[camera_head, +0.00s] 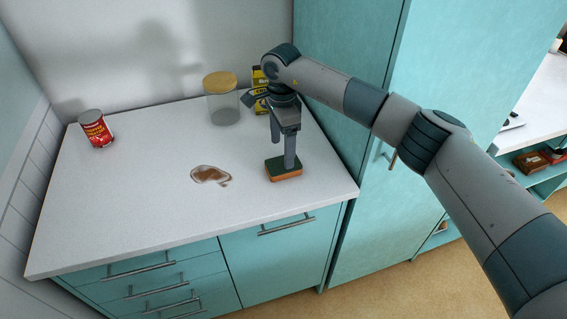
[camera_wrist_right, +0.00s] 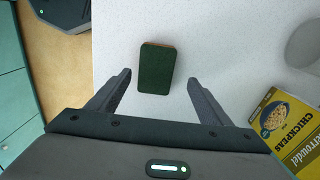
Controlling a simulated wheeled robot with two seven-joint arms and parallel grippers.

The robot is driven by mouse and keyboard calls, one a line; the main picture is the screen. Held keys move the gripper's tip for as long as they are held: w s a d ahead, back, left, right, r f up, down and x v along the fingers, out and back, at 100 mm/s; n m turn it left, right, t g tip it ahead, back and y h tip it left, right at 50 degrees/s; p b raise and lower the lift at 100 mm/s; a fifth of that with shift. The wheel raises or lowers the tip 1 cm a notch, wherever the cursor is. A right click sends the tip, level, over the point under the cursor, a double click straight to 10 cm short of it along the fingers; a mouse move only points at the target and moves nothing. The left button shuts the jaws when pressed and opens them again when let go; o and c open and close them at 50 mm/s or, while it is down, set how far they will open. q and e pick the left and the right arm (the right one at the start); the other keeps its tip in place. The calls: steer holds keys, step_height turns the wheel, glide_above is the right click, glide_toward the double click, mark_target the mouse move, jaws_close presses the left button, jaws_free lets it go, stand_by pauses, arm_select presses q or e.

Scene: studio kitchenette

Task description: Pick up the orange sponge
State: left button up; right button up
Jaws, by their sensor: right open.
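The orange sponge (camera_head: 284,175) lies flat on the white counter near its front right, with a dark green top and an orange side. In the right wrist view the sponge (camera_wrist_right: 156,68) shows its green face, with a thin orange edge at the top. My right gripper (camera_head: 290,161) points down over the sponge, and a finger hides part of it in the head view. In the wrist view its two fingers (camera_wrist_right: 160,82) are spread wide on either side of the sponge, with a gap on each side. The gripper is empty. My left gripper is not in view.
A brown spill (camera_head: 211,175) lies left of the sponge. A glass jar with a wooden lid (camera_head: 222,100) and a yellow chickpeas box (camera_head: 260,92) stand behind. A red can (camera_head: 95,130) stands at the far left. A tall teal cabinet (camera_head: 345,120) borders the counter's right.

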mark_target(283, 163)
steer(key=shift+f, duration=0.15)
steer(key=shift+s+d+f+p, duration=0.15)
steer(key=shift+s+f+p, duration=0.1)
steer(key=shift+f+p, duration=0.65)
steer(key=shift+s+f+p, duration=0.15)
steer(key=shift+f+p, duration=0.6)
steer(key=shift+f, duration=0.9)
steer(key=shift+c, duration=0.3)
steer(key=c, duration=1.1)
